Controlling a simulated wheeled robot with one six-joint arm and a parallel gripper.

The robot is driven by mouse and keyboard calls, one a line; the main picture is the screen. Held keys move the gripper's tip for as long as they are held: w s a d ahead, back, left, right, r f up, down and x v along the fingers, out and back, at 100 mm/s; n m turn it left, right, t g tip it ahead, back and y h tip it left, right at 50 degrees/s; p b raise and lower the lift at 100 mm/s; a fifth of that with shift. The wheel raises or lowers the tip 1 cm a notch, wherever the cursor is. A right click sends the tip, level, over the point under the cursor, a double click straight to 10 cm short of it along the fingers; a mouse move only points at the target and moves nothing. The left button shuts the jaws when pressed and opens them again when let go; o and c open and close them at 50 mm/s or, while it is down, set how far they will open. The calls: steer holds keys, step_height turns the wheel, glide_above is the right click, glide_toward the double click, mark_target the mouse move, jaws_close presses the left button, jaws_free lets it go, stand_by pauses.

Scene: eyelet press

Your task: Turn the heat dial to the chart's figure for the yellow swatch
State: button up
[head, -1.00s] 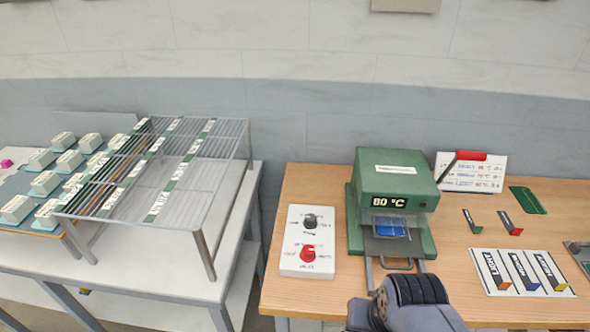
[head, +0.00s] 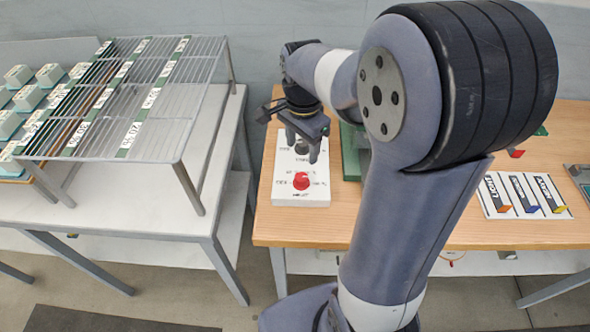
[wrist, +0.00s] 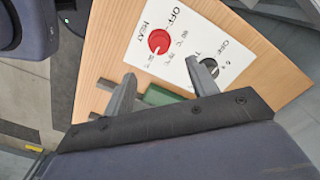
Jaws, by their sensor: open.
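The white control box (head: 315,192) stands at the table's left end. Its red dial (head: 301,181) shows in the wrist view (wrist: 158,41) beside the printed word HEAT, with OFF and small figures around it. I cannot read where its pointer stands. A black dial (wrist: 209,66) sits on the same box. My gripper (head: 302,150) is open and empty, fingers down, over the box's black-dial end, apart from the red dial. The yellow swatch (head: 558,209) lies at the right of a white three-strip card (head: 524,196). My arm hides the chart and the press display.
The green press (head: 350,152) stands just right of the box, mostly behind my arm. A wire rack (head: 190,110) on a white table, with several pale blocks beside it, is on the left. A gap of floor separates the tables.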

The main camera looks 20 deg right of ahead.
mark_target(301, 176)
step_height(301, 176, down, 11)
steer(key=shift+r+p, duration=0.2)
steer(key=shift+p, duration=0.3)
steer(key=shift+c, duration=0.3)
steer(key=c, duration=0.9)
